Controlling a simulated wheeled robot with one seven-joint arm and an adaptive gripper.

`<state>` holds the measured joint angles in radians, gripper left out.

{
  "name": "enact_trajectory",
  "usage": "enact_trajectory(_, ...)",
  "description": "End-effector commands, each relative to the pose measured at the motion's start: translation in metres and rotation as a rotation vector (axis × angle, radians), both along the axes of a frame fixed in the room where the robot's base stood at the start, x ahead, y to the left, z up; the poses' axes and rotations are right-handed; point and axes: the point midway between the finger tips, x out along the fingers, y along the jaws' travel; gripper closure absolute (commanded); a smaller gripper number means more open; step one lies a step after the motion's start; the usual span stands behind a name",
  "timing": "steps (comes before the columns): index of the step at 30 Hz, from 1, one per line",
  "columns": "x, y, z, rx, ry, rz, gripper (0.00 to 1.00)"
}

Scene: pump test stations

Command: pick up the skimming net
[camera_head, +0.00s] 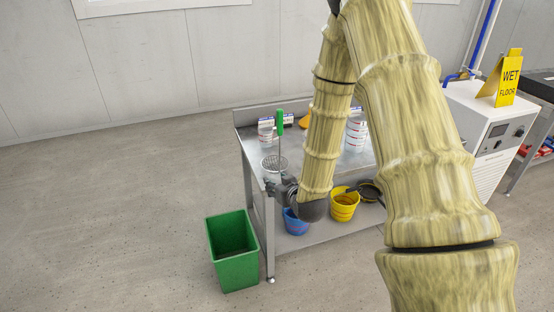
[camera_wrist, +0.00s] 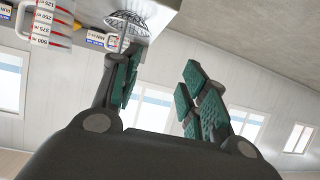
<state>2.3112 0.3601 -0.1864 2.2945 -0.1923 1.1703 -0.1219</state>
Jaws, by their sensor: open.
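The skimming net has a round wire-mesh bowl (camera_head: 275,163) at the near left corner of the steel table. A thin shaft runs from the bowl to a green handle (camera_head: 280,119) farther up the picture. In the wrist view the mesh bowl (camera_wrist: 127,20) shows at the top, near the table edge, partly behind the left finger. My gripper (camera_head: 274,187) is at the table's left front edge, just below the bowl in the picture. In the wrist view my gripper (camera_wrist: 160,85) has its green-padded fingers apart, with nothing between them.
The steel table (camera_head: 312,158) carries white measuring jugs (camera_head: 266,131), small labelled boxes and an orange item. A blue bucket (camera_head: 296,223) and a yellow bucket (camera_head: 344,206) stand on the lower shelf. A green bin (camera_head: 233,252) stands left of the table. Floor farther left is clear.

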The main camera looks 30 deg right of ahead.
Motion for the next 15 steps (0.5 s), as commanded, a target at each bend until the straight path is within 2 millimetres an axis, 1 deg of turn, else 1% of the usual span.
enact_trajectory(1,0.012,-0.014,0.024,-0.008,-0.07,-0.015,0.56)
enact_trajectory(3,0.023,-0.032,0.054,-0.023,-0.153,-0.03,0.56)
enact_trajectory(6,0.033,-0.053,0.092,-0.04,-0.257,-0.052,0.56)
enact_trajectory(9,0.038,-0.069,0.121,-0.055,-0.333,-0.067,0.56)
enact_trajectory(10,0.039,-0.073,0.127,-0.058,-0.351,-0.071,0.56)
enact_trajectory(12,0.04,-0.079,0.139,-0.064,-0.382,-0.078,0.56)
enact_trajectory(15,0.042,-0.085,0.149,-0.07,-0.406,-0.083,0.56)
